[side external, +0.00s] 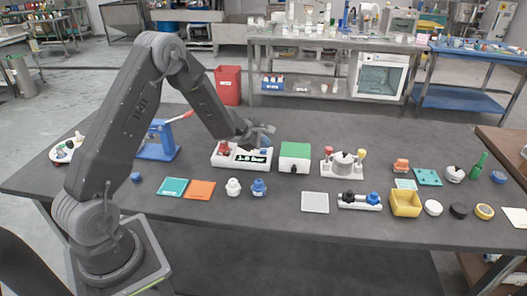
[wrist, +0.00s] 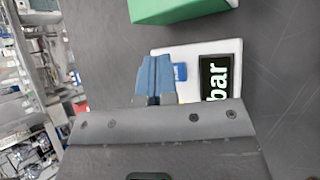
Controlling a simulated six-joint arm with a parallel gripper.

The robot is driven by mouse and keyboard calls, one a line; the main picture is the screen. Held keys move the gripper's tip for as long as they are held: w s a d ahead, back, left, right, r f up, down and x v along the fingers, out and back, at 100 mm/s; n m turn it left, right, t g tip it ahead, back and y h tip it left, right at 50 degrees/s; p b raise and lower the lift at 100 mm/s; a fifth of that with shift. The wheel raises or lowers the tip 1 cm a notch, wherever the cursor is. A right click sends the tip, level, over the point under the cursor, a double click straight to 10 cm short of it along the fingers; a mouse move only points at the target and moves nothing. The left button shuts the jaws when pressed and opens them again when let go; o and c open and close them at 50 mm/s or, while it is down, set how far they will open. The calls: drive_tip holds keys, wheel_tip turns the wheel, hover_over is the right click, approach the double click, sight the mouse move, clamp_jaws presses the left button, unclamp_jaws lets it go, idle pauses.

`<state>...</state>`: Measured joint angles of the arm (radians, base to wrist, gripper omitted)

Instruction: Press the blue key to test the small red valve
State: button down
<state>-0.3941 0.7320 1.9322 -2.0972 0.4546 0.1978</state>
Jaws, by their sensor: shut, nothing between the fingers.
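The white test board (side external: 228,163) stands on the dark table, with a black display on its front; in the wrist view the board (wrist: 228,47) shows the letters "bar". The small red valve (side external: 224,149) sits at the board's left end and is not visible in the wrist view. The blue key (wrist: 180,72) is on the board beside the display, right by my fingers in the wrist view; in the side view a bit of blue shows below my gripper. My gripper (side external: 266,131) is shut and empty above the board's right part; its fingertips (wrist: 155,62) look blue-grey. I cannot tell whether they touch the key.
A green-topped box (side external: 295,152) stands close right of the board. Teal (side external: 172,187) and orange (side external: 200,190) pads, a white knob piece (side external: 233,187) and a blue one (side external: 258,187) lie in front. A blue lever device (side external: 157,142) stands left.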

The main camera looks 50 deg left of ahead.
sight(264, 152)
drive_tip(key=shift+r, duration=0.3)
drive_tip(key=shift+r, duration=2.5)
drive_tip(key=s+d+r+m+h, duration=0.3)
drive_tip(key=d+r+m, duration=0.4)
drive_tip(key=d+r, duration=0.4)
drive_tip(key=s+d+r+m+g, duration=0.2)
drive_tip(key=s+d+r+m, duration=0.55)
drive_tip(key=s+d, duration=0.2)
drive_tip(key=s+d+f+m+g+y, duration=0.1)
drive_tip(key=s+m+y, duration=0.3)
drive_tip(key=s+m, duration=0.6)
drive_tip(key=s, duration=0.9)
drive_tip(key=shift+s+d+f+m, duration=0.25)
drive_tip(key=shift+d+f+m, duration=0.05)
drive_tip(key=shift+m, duration=0.05)
drive_tip(key=c, duration=1.8)
unclamp_jaws()
drive_tip(key=shift+c, duration=0.2)
